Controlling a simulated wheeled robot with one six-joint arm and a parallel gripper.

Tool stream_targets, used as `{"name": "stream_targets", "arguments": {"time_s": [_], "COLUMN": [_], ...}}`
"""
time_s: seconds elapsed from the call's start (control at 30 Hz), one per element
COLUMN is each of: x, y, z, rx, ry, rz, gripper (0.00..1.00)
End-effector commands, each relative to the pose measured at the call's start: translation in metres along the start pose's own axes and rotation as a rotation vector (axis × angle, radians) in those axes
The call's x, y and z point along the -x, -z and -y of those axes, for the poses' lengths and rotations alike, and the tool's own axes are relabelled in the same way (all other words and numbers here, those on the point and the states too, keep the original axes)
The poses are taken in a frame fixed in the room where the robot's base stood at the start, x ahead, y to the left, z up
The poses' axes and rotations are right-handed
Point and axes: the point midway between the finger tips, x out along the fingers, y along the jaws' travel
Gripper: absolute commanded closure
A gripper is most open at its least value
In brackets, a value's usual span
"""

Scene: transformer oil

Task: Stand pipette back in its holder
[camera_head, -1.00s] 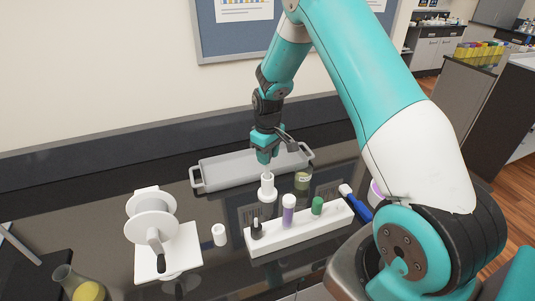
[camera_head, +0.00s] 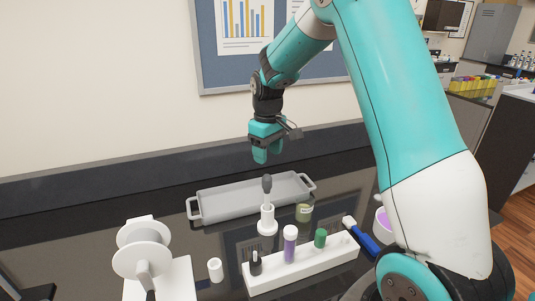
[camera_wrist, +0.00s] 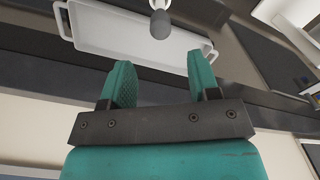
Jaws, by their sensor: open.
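The pipette (camera_head: 267,190) stands upright in its white holder (camera_head: 267,222), with its dark bulb at the top. In the wrist view the dark bulb of the pipette (camera_wrist: 160,24) shows at the top, beyond the fingertips, with a bit of white above it. My gripper (camera_head: 266,157) hangs above the pipette, clear of it. Its two teal fingers (camera_wrist: 160,75) are apart with nothing between them.
A grey tray (camera_head: 222,207) lies behind the holder. In front stands a white rack (camera_head: 310,262) with capped vials. A small jar (camera_head: 304,212) is right of the holder, a blue-handled tool (camera_head: 362,238) further right. A white stand (camera_head: 145,255) and small white cylinder (camera_head: 215,269) are at left.

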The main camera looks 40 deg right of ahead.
Motion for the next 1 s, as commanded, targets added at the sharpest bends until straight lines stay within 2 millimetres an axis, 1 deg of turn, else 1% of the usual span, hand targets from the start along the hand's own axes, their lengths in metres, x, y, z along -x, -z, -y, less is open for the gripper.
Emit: {"name": "stream_targets", "arguments": {"time_s": [0.07, 0.13, 0.17, 0.23, 0.27, 0.3, 0.37, 0.4, 0.47, 0.5, 0.57, 0.6, 0.63, 0.7, 0.8, 0.9, 1.0], "x": [0.007, 0.014, 0.018, 0.031, 0.037, 0.047, 0.061, 0.069, 0.078, 0.083, 0.087, 0.088, 0.089, 0.088, 0.087, 0.087, 0.087], "y": [0.000, 0.000, -0.001, -0.006, -0.010, -0.018, -0.036, -0.052, -0.079, -0.099, -0.129, -0.148, -0.161, -0.186, -0.208, -0.215, -0.215], "z": [0.000, 0.005, 0.010, 0.035, 0.050, 0.074, 0.117, 0.145, 0.186, 0.210, 0.240, 0.257, 0.267, 0.285, 0.300, 0.304, 0.304], "rx": [0.000, 0.006, 0.013, 0.041, 0.057, 0.085, 0.133, 0.165, 0.212, 0.241, 0.280, 0.303, 0.318, 0.345, 0.367, 0.372, 0.371], "ry": [-0.001, 0.001, 0.004, 0.018, 0.027, 0.043, 0.076, 0.102, 0.144, 0.173, 0.215, 0.241, 0.260, 0.294, 0.325, 0.335, 0.335], "rz": [-0.002, -0.005, -0.009, -0.027, -0.037, -0.055, -0.082, -0.099, -0.121, -0.131, -0.145, -0.150, -0.152, -0.155, -0.153, -0.152, -0.152], "gripper": [0.44, 0.44, 0.44, 0.44, 0.44, 0.44, 0.44, 0.44, 0.44, 0.44, 0.44, 0.44, 0.44, 0.44, 0.44, 0.44, 0.44]}}
